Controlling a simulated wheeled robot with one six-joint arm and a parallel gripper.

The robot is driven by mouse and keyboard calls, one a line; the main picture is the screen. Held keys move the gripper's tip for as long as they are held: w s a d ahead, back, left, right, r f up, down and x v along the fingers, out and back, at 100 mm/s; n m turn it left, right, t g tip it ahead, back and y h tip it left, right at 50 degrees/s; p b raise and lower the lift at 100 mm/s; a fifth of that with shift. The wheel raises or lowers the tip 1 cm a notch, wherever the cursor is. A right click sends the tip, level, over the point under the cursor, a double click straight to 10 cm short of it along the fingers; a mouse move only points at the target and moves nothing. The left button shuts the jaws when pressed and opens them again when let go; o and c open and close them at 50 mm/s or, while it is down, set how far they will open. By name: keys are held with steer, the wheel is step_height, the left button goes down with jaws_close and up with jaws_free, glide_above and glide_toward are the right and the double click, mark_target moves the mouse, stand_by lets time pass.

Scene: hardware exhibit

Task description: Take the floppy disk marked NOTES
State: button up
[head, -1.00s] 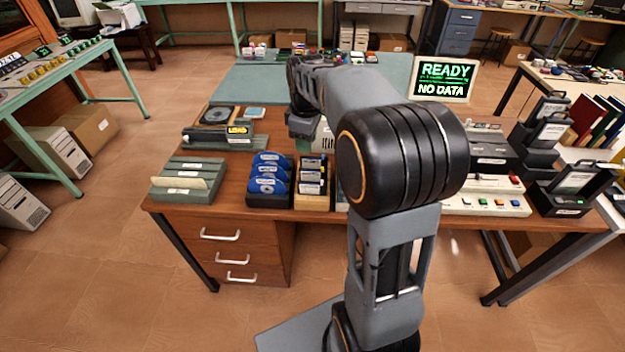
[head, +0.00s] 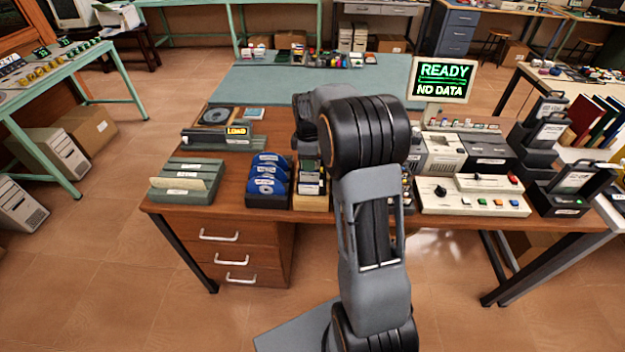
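Several dark floppy disks (head: 311,178) with pale labels stand in a light wooden tray (head: 311,204) near the desk's front edge. The labels are too small to read, so I cannot tell which is marked NOTES. My gripper (head: 308,148) is at the end of my folded arm, just behind and above the upper end of this tray. Its fingertips are not clear, and I cannot tell whether it is open, shut or touching a disk. My arm hides part of the desk to the right of the tray.
A black rack of blue discs (head: 268,180) stands directly left of the tray, with a green-grey file holder (head: 186,181) further left. A white console with buttons (head: 475,202) is on the right. A READY / NO DATA screen (head: 442,80) stands behind. The green mat (head: 255,90) has free room.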

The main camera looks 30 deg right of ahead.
mark_target(312, 180)
step_height(312, 180, down, 5)
steer(key=shift+w+r, duration=0.1)
steer(key=shift+w, duration=0.05)
jaws_close()
stand_by(0.4)
